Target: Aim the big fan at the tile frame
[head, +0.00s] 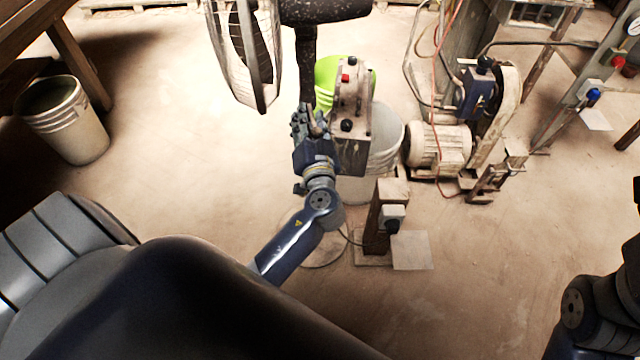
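The big fan (245,50) stands at the top centre, cut off by the picture's upper edge. Its caged head shows nearly edge-on, left of a dark motor housing (325,8) and a dark upright pole (306,65). My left gripper (309,121) is at the lower visible part of the pole, overlapping it in the picture. Its fingers are small and cluttered against the pole, so I cannot tell whether they close on it. I cannot make out the tile frame for certain. Part of my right arm shows at the right edge; its gripper is out of view.
A control box (352,125) with red and black knobs is right of my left gripper, before a green bucket (326,78) and a white bucket (386,135). A short post (388,210) stands nearer. A motor machine (440,148) is right.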

